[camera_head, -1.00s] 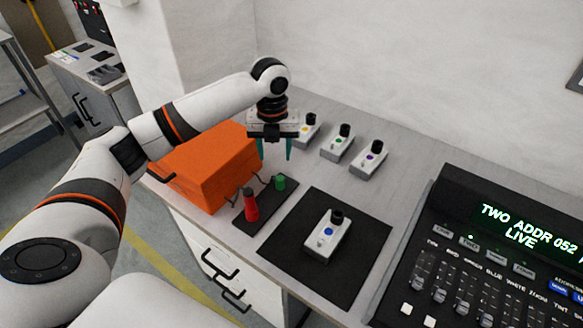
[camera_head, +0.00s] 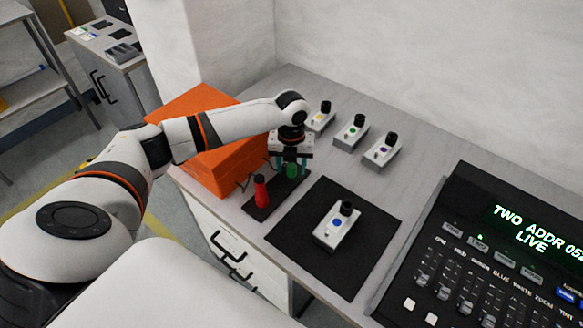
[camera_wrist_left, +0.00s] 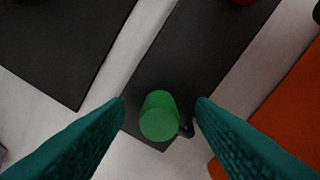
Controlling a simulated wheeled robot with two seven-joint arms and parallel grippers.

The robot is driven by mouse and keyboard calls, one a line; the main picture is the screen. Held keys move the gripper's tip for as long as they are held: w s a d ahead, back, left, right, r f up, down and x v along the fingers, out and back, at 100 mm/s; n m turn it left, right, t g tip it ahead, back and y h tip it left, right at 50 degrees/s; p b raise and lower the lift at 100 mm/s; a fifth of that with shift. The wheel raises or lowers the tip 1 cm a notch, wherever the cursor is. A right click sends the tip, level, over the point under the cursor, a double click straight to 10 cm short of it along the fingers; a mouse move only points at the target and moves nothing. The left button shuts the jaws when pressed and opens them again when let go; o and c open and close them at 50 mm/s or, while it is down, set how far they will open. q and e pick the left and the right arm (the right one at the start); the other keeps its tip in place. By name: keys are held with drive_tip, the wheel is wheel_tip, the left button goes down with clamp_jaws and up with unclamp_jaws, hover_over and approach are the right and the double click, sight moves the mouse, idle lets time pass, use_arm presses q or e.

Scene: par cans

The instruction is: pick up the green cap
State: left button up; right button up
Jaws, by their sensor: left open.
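The green cap (camera_head: 292,170) stands upright at the back end of a small dark strip mat (camera_head: 262,208). In the left wrist view the green cap (camera_wrist_left: 160,116) is between the two teal fingers, with space on both sides. My left gripper (camera_head: 291,168) is open and points down over the cap, its fingertips close around it. It also shows in the left wrist view (camera_wrist_left: 160,103). A red cap-like piece (camera_head: 261,190) stands on the same mat, nearer the front. My right gripper is not in view.
An orange box (camera_head: 205,165) stands left of the strip mat. A grey box with a blue dot (camera_head: 335,229) lies on a black mat (camera_head: 305,260). Several similar boxes stand behind (camera_head: 351,132). A lighting console (camera_head: 470,250) fills the right.

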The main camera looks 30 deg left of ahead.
sight(292, 166)
use_arm(q)
drive_tip(key=shift+f, duration=0.45)
drive_tip(key=shift+c, duration=0.3)
drive_tip(key=c, duration=1)
wheel_tip(292, 166, up, 10)
drive_tip(key=shift+r, duration=0.1)
drive_tip(key=shift+r+p, duration=1.4)
drive_tip(key=shift+p, duration=0.7)
